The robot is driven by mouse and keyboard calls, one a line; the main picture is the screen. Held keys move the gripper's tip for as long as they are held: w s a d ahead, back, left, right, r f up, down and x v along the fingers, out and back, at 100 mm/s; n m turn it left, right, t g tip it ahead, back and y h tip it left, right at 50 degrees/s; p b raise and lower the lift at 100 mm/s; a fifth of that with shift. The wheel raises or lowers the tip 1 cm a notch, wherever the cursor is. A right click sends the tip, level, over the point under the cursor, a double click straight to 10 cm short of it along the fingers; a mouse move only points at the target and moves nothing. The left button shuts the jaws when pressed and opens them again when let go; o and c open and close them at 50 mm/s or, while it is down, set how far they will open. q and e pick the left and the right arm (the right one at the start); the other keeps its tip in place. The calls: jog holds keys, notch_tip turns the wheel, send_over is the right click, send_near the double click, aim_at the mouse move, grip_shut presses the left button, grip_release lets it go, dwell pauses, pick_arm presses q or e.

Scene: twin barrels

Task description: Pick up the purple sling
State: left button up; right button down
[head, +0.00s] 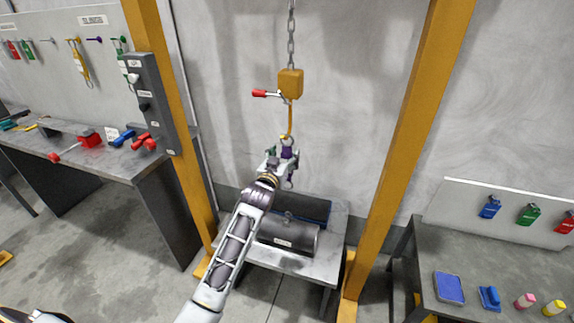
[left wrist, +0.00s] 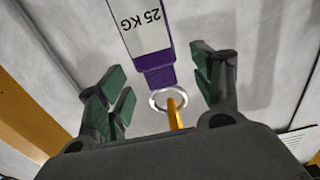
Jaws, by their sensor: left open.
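The purple sling (head: 288,153) hangs from a ring on the yellow hook (head: 290,128) below the hoist. In the left wrist view the sling (left wrist: 158,77) has a purple end and a white label reading 25 KG, upside down. Its metal ring (left wrist: 155,100) is around the yellow hook (left wrist: 173,115). My left gripper (head: 283,163) is at the sling. In the left wrist view its green-padded fingers (left wrist: 165,85) are open, one on each side of the sling's purple end, with gaps visible. The gripper partly hides the sling in the head view. My right gripper is not seen.
The hoist block (head: 290,84) hangs on a chain, with a red-handled lever (head: 262,93). A dark cylinder (head: 288,238) lies on a low table under my left arm. Yellow posts (head: 172,110) stand either side. A pegboard (head: 60,70) holds several coloured slings.

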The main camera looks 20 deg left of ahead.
pick_arm(q)
jog(key=shift+w, duration=1.25)
jog(key=shift+w+d, duration=0.1)
jog(key=shift+w, duration=0.05)
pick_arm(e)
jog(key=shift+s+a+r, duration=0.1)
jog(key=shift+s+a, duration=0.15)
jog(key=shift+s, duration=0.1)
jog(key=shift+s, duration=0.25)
pick_arm(q)
jog(key=shift+c, duration=0.5)
jog(key=c, duration=0.5)
grip_shut()
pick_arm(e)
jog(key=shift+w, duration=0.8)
